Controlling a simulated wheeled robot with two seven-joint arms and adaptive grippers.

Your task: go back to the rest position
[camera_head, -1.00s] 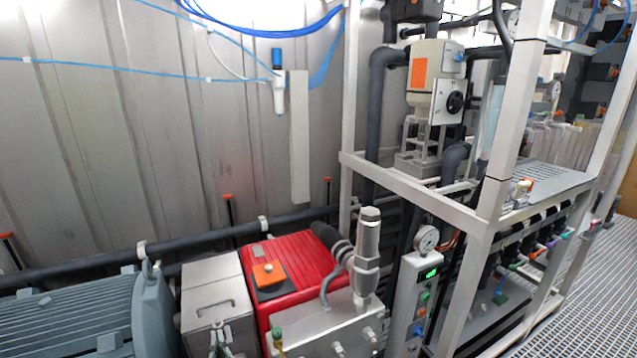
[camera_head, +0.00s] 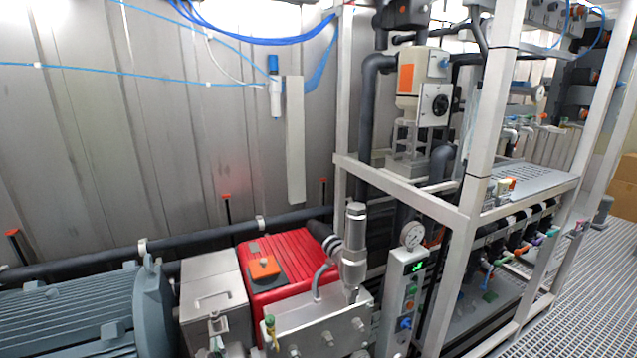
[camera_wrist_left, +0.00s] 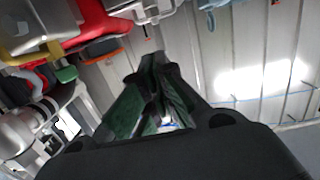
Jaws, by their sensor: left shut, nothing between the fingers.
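My left gripper (camera_wrist_left: 157,65) shows clearly in the left wrist view. Its dark fingers with green sides come together at the tips, and nothing sits between them. It is in free air, with the corrugated metal wall behind it and the machinery at upper left. In the head view I cannot clearly make out the gripper near the bottom edge. My right gripper is not in either view.
A red unit (camera_head: 290,255) and a steel-topped box (camera_head: 212,285) stand low in the middle. A ribbed grey motor (camera_head: 70,310) is at left. A white frame (camera_head: 400,185) with pipes stands at right. Open grating floor (camera_head: 595,275) lies at far right.

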